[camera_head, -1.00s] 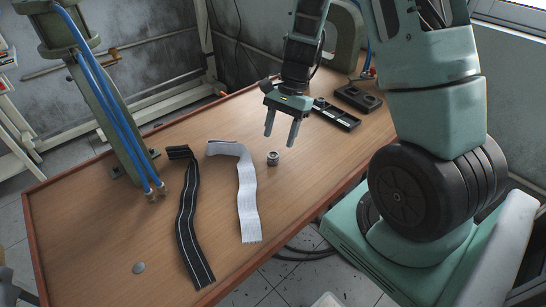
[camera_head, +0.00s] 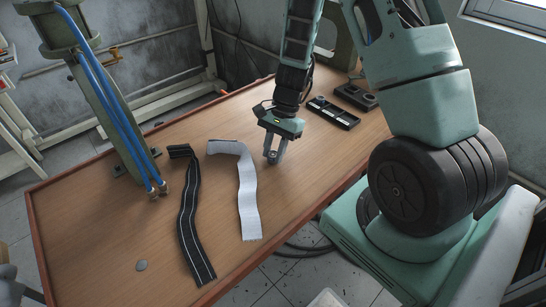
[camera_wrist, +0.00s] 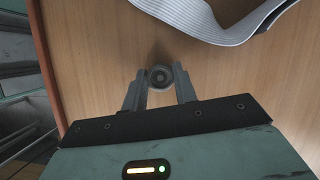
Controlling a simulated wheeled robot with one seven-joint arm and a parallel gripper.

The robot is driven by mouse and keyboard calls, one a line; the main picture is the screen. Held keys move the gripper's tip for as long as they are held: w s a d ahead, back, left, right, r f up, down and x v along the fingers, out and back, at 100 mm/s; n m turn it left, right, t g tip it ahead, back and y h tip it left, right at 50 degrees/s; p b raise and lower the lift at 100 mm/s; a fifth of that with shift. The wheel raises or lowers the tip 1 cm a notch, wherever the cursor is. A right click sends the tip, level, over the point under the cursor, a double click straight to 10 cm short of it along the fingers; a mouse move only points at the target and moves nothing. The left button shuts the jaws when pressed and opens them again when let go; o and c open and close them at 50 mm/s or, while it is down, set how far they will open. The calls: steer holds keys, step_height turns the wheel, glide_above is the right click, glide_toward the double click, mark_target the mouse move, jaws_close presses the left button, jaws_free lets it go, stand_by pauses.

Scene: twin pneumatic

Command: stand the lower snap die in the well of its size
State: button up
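A small grey round snap die (camera_wrist: 160,77) with a dark centre hole stands on the wooden table, seen from above in the wrist view. My gripper (camera_wrist: 159,84) points down, with one finger on each side of the die, and both appear to touch it. In the head view my gripper (camera_head: 274,155) is low at the table and its fingers hide most of the die. A black block (camera_head: 356,96) with round wells lies at the back right of the table. The well sizes are too small to compare.
A black slotted tray (camera_head: 333,112) lies between my gripper and the welled block. A white strap (camera_head: 247,190) and a black striped strap (camera_head: 186,220) lie to the left. A green press frame with blue hoses (camera_head: 110,105) stands at the left.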

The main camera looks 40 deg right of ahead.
mark_target(275, 154)
steer(key=shift+r, duration=0.1)
jaws_close()
step_height(275, 154, up, 10)
steer(key=shift+b, duration=0.3)
steer(key=shift+s, duration=0.1)
